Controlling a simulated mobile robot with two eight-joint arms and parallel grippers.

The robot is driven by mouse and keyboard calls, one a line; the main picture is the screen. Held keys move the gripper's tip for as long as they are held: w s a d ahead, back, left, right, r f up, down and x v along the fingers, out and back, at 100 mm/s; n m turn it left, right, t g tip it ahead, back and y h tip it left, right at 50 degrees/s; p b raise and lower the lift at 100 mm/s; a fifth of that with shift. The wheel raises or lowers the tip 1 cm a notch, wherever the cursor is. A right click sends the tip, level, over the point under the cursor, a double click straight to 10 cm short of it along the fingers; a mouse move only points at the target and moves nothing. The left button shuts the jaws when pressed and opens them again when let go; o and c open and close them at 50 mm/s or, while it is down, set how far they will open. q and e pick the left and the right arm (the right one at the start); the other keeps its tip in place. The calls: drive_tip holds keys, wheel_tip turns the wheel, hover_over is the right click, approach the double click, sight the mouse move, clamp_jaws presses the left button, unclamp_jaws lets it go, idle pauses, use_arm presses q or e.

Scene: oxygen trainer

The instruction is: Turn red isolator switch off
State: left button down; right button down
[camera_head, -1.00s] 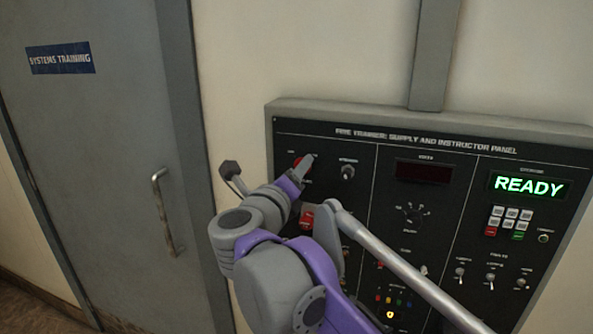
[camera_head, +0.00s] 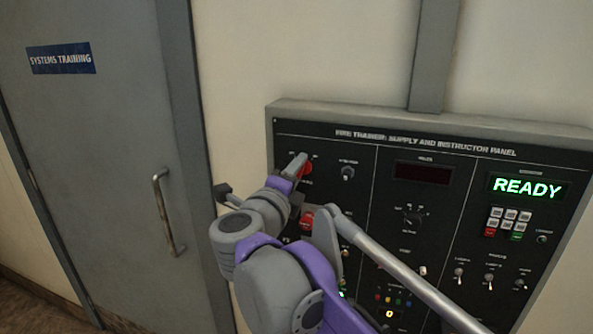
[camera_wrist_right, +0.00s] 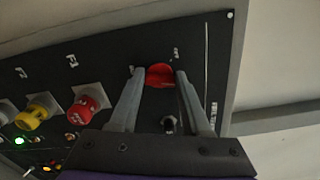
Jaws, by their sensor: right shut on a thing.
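The red isolator switch (camera_head: 309,169) is a red rotary knob at the upper left of the black trainer panel (camera_head: 460,165). My right gripper (camera_head: 299,166) is at this knob and partly covers it in the head view. In the right wrist view the red knob (camera_wrist_right: 159,75) sits between the tips of the two grey fingers (camera_wrist_right: 158,80), which are shut on it. The exact angle of the knob is hard to read behind the fingers. My left gripper is not in view.
Below the knob is another red control (camera_head: 306,221). The wrist view shows red (camera_wrist_right: 90,103) and yellow (camera_wrist_right: 37,110) knobs beside my fingers. A black knob (camera_head: 347,172) is to the right. The display (camera_head: 527,187) reads READY. A grey door (camera_head: 110,150) stands left.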

drive_tip(key=n, duration=1.1)
drive_tip(key=shift+f+n, duration=0.2)
drive_tip(key=shift+n, duration=0.2)
idle(0.3)
drive_tip(key=shift+c, duration=1.8)
unclamp_jaws()
drive_tip(key=b+v, duration=0.1)
drive_tip(key=v, duration=1)
drive_tip(key=shift+b, duration=0.35)
drive_tip(key=shift+w+d+r, duration=0.1)
drive_tip(key=shift+w, duration=0.1)
